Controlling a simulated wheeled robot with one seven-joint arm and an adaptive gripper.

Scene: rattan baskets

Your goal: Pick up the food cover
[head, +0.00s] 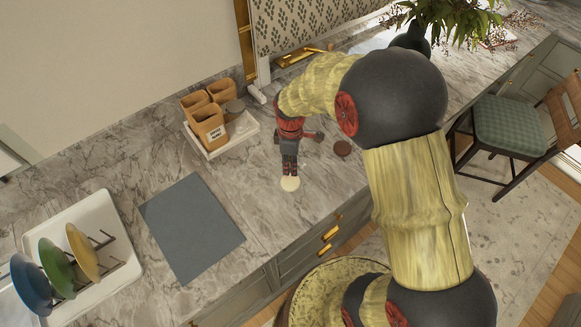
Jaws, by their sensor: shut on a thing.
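My gripper (289,170) points down over the grey marble counter, near its front edge. Its fingers are together on a small cream round thing (290,184), which shows just below the fingertips. The fingers and the view from above hide part of it. I cannot tell for sure whether this is the food cover, or whether it is clear of the counter. A small dark brown round thing (342,148) lies on the counter to the right of my gripper, apart from it.
A white tray (243,133) with wooden containers (208,122) stands behind left of the gripper. A grey mat (191,228) lies flat and bare in front left. A white rack tray (112,262) holds coloured plates (57,266). A chair (505,125) stands right.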

